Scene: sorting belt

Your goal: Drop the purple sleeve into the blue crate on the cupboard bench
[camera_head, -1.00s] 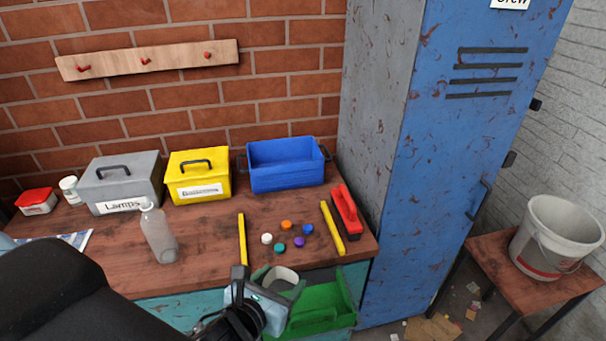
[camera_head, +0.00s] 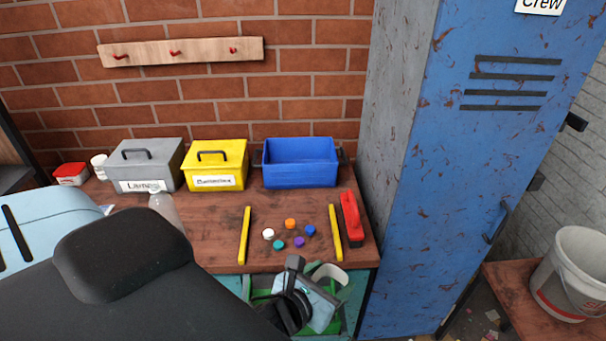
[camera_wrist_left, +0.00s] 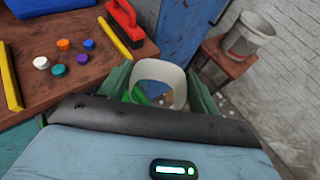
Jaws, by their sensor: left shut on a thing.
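The blue crate (camera_head: 300,176) stands at the back right of the wooden cupboard bench (camera_head: 215,235), beside the locker, and its top is open. My left gripper (camera_head: 322,287) is in front of the bench's front edge, lower than the crate and well apart from it. It is shut on a pale, whitish ring-shaped sleeve (camera_head: 329,271). In the left wrist view the sleeve (camera_wrist_left: 181,84) sits between the two grey-green fingers, its opening facing the camera. It looks white, not purple. A small purple disc (camera_head: 299,243) lies on the bench among other coloured discs. My right gripper is not in view.
A yellow box (camera_head: 215,168) and a grey box (camera_head: 145,175) stand left of the crate. Yellow bars (camera_head: 244,236) flank the discs. A red brush (camera_head: 350,218) lies by the blue locker (camera_head: 470,160). A clear bottle (camera_head: 166,208) is partly hidden by my arm.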

